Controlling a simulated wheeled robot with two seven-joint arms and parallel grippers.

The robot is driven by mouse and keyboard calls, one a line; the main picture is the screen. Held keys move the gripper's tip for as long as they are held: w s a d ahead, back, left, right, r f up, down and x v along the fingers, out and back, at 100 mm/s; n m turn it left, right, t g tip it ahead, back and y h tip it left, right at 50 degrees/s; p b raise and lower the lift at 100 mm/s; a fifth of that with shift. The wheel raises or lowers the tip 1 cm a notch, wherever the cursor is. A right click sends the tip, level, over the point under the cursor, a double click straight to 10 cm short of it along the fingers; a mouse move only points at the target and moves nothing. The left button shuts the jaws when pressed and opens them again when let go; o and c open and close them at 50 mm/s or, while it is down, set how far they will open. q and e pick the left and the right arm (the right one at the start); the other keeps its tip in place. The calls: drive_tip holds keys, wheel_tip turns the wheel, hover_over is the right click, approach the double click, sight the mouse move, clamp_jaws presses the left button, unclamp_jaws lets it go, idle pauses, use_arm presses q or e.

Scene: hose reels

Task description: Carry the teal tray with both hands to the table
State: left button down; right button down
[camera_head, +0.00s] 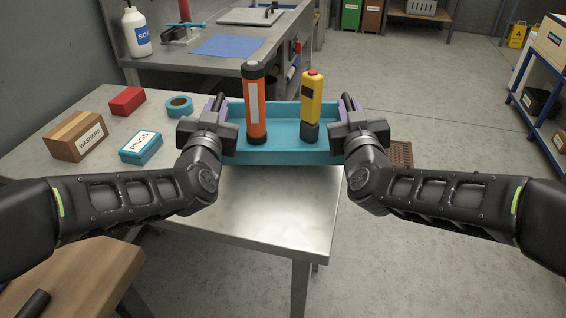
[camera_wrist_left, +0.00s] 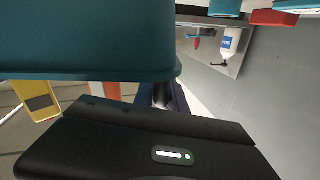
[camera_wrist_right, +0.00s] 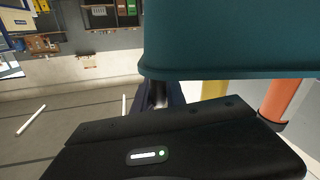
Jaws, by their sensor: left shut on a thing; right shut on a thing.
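The teal tray (camera_head: 285,152) is held level between my two grippers, in the middle of the head view. An orange flashlight-like tool (camera_head: 255,105) and a yellow device with a red button (camera_head: 311,105) stand upright in it. My left gripper (camera_head: 222,108) is shut on the tray's left end. My right gripper (camera_head: 348,105) is shut on its right end. The tray's teal wall fills the top of the left wrist view (camera_wrist_left: 90,40) and the right wrist view (camera_wrist_right: 235,38). The tray appears over the right part of a metal table (camera_head: 265,205); the gap beneath is hard to judge.
On the table's left lie a washers box (camera_head: 77,136), a red box (camera_head: 127,101), a teal rings box (camera_head: 141,147) and a tape roll (camera_head: 179,106). Behind stands a bench with a soap bottle (camera_head: 136,32) and blue mat (camera_head: 228,45). The table's front right is clear.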

use_arm(q)
drive_tip(key=shift+a, duration=0.2)
use_arm(e)
drive_tip(key=shift+d, duration=0.2)
